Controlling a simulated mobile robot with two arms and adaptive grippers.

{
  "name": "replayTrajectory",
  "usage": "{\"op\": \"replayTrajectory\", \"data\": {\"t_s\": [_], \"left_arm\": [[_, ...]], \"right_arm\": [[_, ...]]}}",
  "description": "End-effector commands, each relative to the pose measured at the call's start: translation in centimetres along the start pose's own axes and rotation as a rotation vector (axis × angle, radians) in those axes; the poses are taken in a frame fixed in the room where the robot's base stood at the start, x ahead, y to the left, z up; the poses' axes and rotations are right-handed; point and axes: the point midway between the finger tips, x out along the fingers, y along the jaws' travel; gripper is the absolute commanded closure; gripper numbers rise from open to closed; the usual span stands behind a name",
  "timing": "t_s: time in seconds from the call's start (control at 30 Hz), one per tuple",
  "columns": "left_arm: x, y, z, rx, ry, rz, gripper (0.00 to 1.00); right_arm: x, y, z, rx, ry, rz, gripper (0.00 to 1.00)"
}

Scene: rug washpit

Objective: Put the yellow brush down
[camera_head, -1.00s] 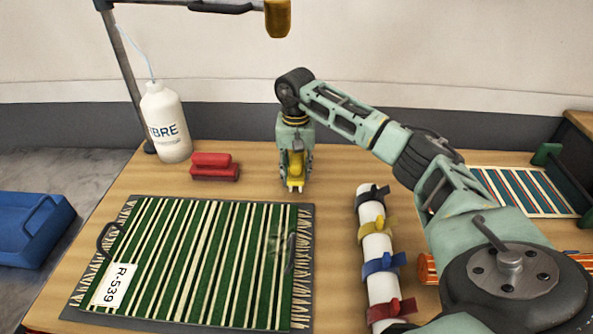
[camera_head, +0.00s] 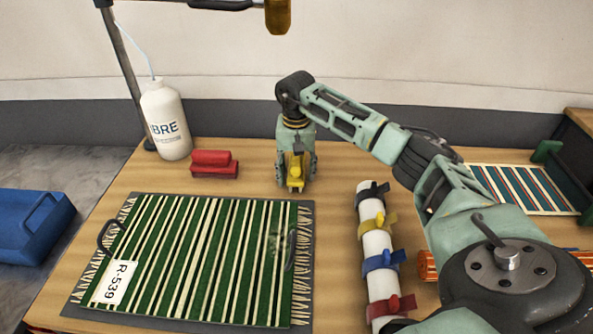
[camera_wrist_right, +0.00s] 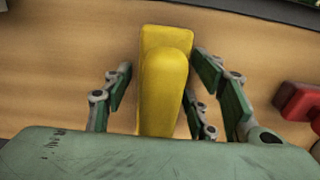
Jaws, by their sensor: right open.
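The yellow brush (camera_head: 295,172) is at the back middle of the wooden table, behind the green striped rug. It appears to rest on the table top. My right gripper (camera_head: 296,181) is right over it, open, with its fingers on both sides of the brush. In the right wrist view the yellow brush (camera_wrist_right: 163,85) lies between the spread fingers of my right gripper (camera_wrist_right: 160,95), with a gap on the left and a narrower one on the right. My left gripper is not in view.
A red brush (camera_head: 214,164) stands left of the gripper, near a white bottle (camera_head: 166,122). The striped rug (camera_head: 200,260) on its dark board fills the front left. A white roll with coloured straps (camera_head: 376,240) lies to the right. A blue crate (camera_head: 32,225) is on the floor.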

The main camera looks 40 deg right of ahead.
Motion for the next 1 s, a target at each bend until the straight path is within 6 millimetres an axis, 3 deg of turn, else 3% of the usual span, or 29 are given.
{"op": "replayTrajectory", "data": {"t_s": [0.17,0.53,1.0], "left_arm": [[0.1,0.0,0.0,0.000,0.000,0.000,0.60],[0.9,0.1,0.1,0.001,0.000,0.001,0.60],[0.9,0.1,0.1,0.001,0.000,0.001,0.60]], "right_arm": [[-1.4,0.0,-0.1,-0.001,0.003,-0.002,0.47],[-7.1,0.0,-0.1,0.000,0.001,-0.001,0.47],[-7.8,0.0,0.0,0.000,0.000,0.000,0.47]]}}
